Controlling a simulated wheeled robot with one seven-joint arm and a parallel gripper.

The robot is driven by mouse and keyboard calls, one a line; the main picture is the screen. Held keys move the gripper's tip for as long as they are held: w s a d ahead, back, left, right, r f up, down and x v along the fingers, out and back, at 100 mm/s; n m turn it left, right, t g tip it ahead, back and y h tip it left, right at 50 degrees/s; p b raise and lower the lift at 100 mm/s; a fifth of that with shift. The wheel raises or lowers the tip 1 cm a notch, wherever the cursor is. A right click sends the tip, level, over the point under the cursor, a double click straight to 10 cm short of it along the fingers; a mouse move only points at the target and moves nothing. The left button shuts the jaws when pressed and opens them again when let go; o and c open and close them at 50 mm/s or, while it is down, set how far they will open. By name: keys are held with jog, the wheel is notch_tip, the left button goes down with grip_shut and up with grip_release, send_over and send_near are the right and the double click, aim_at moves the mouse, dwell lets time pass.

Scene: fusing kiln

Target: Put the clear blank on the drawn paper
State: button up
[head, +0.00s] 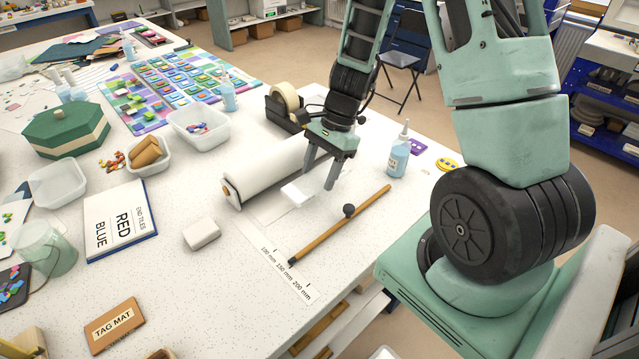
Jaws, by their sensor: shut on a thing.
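The clear blank (297,194) looks like a small pale, whitish square slab at the tips of my gripper (318,180). My gripper points down over the table just in front of the paper roll, with its fingers shut on the blank. The fingers hide part of the contact. The drawn paper (262,212) is a pale sheet on the table, running from the white roll (275,168) toward the printed scale. It is hard to tell from the white table top. The blank appears over or right beside this sheet; I cannot tell whether it touches it.
A wooden rod with a dark knob (349,211) lies right of the paper, by the millimetre scale (285,274). A white block (202,233) lies left. A tape dispenser (287,107) and blue bottle (398,155) stand behind.

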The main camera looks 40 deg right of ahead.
aim_at(323, 175)
jog(key=shift+f, duration=1.95)
jog(key=shift+f, duration=0.15)
jog(key=o, duration=1.4)
jog(key=shift+c, duration=0.2)
